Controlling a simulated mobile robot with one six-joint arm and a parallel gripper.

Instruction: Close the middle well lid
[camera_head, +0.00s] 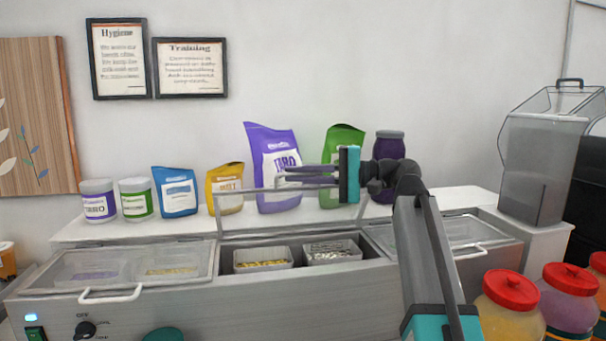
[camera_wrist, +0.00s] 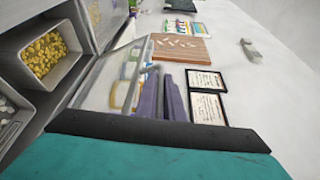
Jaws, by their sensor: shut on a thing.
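The middle well lid (camera_head: 243,190) is a clear pane in a grey frame, raised steeply above the middle well (camera_head: 290,268). In the wrist view the lid (camera_wrist: 112,75) shows beside my fingers. My gripper (camera_head: 283,178) is at the lid's upper edge, with its fingers pointing left. It is shut on the lid, apparently at its handle; the exact contact is hard to make out. The open middle well holds one tub of yellow pieces (camera_head: 262,264) and one tub of pale pieces (camera_head: 330,254).
The left lid (camera_head: 132,265) and right lid (camera_head: 455,232) are down. Bags and jars stand on the shelf behind, including a purple bag (camera_head: 272,170). Red-capped jars (camera_head: 512,305) stand at front right, and a clear dispenser (camera_head: 545,160) at far right.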

